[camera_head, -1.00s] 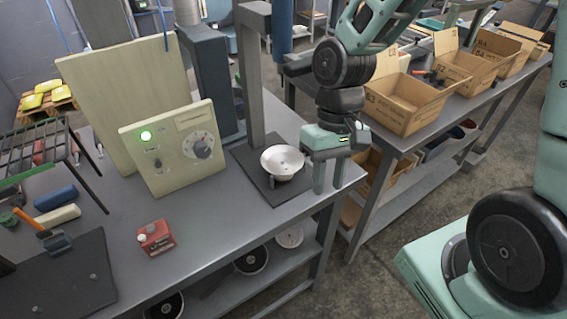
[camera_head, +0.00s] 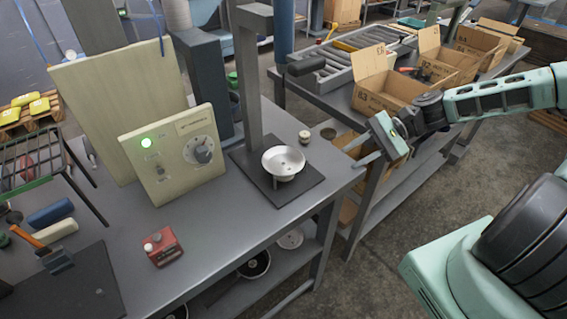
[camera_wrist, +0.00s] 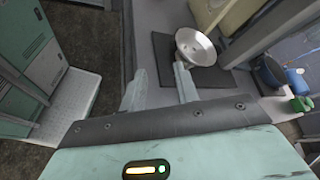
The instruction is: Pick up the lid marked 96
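No marking 96 is readable in any view, so I cannot tell which thing is that lid. Round disc-like pieces lie on the shelf under the table: a pale one (camera_head: 290,238) and a dark-rimmed one (camera_head: 256,264). A shallow metal pan (camera_head: 284,160) stands on the black plate (camera_head: 300,190) near the table's right end; it also shows in the wrist view (camera_wrist: 196,47). My gripper (camera_head: 366,151) is right of the pan, past the table's right edge. Its two fingers are apart with nothing between them, as the wrist view (camera_wrist: 159,88) shows.
A grey post (camera_head: 254,75) rises behind the pan. Cardboard boxes (camera_head: 390,95) line the bench at right. Bare floor lies between.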

